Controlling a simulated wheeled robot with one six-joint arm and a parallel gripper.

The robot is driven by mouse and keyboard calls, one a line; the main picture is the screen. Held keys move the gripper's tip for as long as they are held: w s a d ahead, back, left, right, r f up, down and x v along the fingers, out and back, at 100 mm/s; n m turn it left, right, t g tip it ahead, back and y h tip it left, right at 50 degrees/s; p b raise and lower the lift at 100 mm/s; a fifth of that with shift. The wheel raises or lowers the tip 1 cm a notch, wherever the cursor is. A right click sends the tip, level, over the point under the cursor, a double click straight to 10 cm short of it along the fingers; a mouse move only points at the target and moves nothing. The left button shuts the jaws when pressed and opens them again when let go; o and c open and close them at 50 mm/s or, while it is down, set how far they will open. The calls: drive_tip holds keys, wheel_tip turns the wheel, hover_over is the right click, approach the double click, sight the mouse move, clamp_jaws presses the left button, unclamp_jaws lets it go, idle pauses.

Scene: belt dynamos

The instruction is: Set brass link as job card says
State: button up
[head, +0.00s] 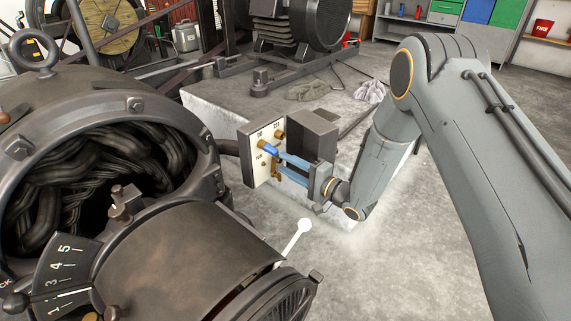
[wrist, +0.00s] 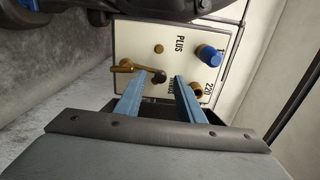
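A cream terminal panel (head: 251,165) stands beside the machine; the wrist view shows it close, lettered PLUS and 220. The brass link (wrist: 125,67) appears as a small brass arm on the panel, with a dark round end by the MINUS lettering. A blue knob (wrist: 208,53) and brass terminals (wrist: 197,88) are on the panel's right side, and a small brass stud (wrist: 158,48) is by PLUS. My gripper (wrist: 162,74) is open in front of the panel, its blue fingers apart on either side of the link's dark end. Contact cannot be told. No job card is recognisable.
A large dark dynamo (head: 110,150) with exposed windings fills the left, with a numbered scale (head: 62,265) and a white-tipped lever (head: 296,240). Another machine (head: 300,30) stands behind on a concrete plinth (head: 215,115). Floor at front right is clear.

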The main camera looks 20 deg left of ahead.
drive_tip(key=p+v, duration=0.1)
drive_tip(key=v, duration=0.5)
drive_tip(key=shift+d+p, duration=0.4)
drive_tip(key=shift+s, duration=0.1)
